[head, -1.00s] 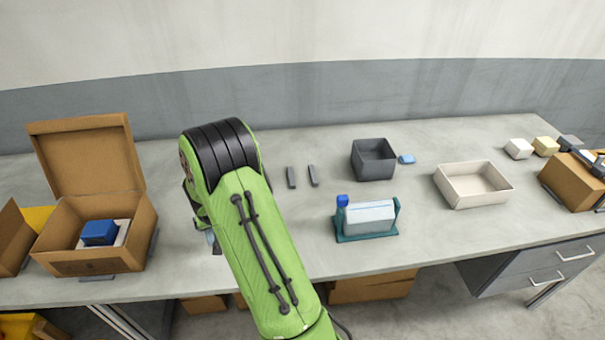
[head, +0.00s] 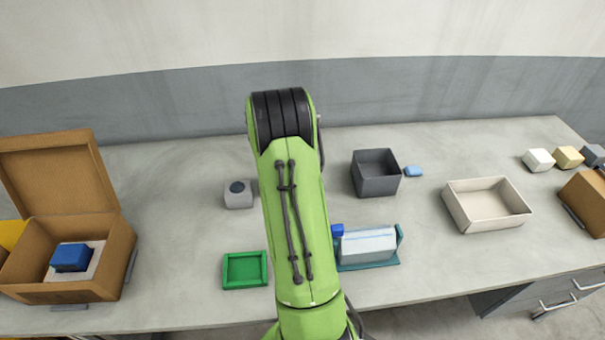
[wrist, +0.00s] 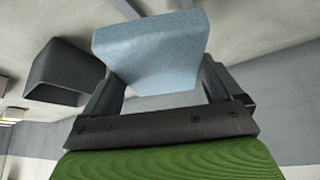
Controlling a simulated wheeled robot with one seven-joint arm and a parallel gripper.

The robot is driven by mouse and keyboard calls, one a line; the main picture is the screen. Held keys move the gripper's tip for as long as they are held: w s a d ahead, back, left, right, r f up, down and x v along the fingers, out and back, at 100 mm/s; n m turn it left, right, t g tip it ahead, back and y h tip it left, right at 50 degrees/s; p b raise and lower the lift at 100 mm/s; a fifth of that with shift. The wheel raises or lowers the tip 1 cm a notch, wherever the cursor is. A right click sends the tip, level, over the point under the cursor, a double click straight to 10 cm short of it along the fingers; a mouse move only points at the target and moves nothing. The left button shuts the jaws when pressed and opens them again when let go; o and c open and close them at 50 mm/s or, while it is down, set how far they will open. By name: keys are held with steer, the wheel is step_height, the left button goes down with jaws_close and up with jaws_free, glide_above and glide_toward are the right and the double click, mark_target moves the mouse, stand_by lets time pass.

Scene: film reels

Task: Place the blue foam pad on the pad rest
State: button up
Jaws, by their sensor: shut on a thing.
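My gripper (wrist: 157,78) is shut on a light blue foam pad (wrist: 150,48) in the wrist view. The pad sits between the two dark fingers and looks clear of the table. In the head view my green arm hides both gripper and pad. I cannot tell for sure which thing is the pad rest. Two short dark strips stood on the table in the earlier head view, and my arm covers that spot now.
A dark grey bin (head: 377,188) has a small blue piece (head: 413,171) beside it. Nearby are a teal holder (head: 372,266), a green tray (head: 245,285), a grey block (head: 238,199) and a cream tray (head: 457,213). An open carton (head: 60,292) stands left.

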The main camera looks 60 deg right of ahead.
steer(key=shift+d+f, duration=0.2)
steer(key=shift+f, duration=0.05)
steer(key=f, duration=0.9)
steer(key=shift+a+f+b, duration=0.15)
steer(key=shift+a+b, duration=0.2)
steer(key=shift+b, duration=0.05)
steer(key=o, duration=0.7)
